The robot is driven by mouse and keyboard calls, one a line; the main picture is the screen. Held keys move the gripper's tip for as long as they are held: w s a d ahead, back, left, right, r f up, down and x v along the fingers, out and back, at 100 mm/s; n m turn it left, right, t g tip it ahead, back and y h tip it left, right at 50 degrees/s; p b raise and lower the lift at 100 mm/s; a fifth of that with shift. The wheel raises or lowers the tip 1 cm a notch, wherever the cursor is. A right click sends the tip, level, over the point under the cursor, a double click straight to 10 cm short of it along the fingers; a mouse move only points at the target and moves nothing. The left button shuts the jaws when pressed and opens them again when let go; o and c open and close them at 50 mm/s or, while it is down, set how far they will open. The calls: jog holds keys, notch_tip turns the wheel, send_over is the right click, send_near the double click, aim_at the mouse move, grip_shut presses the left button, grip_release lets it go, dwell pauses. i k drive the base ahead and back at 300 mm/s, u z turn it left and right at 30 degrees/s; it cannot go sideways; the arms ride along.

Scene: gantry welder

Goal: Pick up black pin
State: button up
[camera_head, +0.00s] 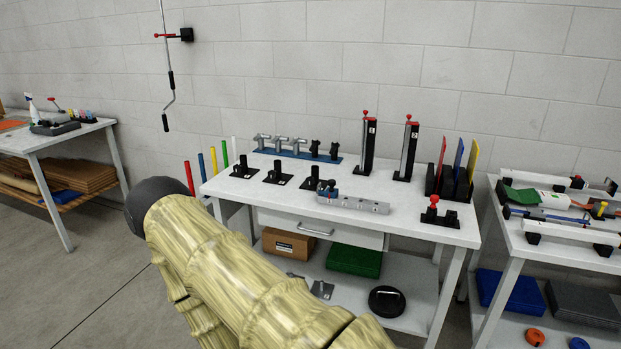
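Several small black parts could be the black pin, and I cannot tell which it is. Two upright black pin-like parts (315,148) stand at the right end of a blue rack (290,154), beside several grey ones (281,143). Three black upright pieces on flat black bases (244,168) stand in a row in front of the rack. A black knobbed part (330,187) sits at the left end of a grey block with holes (353,203). My arm crosses the lower left foreground, short of the table. My gripper is not in view.
The white table (400,195) also bears two tall black posts with red knobs (369,140), a slotted holder with coloured plates (451,184) and a red-knobbed fixture (433,211). Other tables (41,144) stand left and right. The tabletop between the posts and grey block is clear.

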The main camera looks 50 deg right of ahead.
aim_at(331, 184)
jog(key=z, duration=0.55)
jog(key=i, duration=1.25)
jog(key=z, duration=0.9)
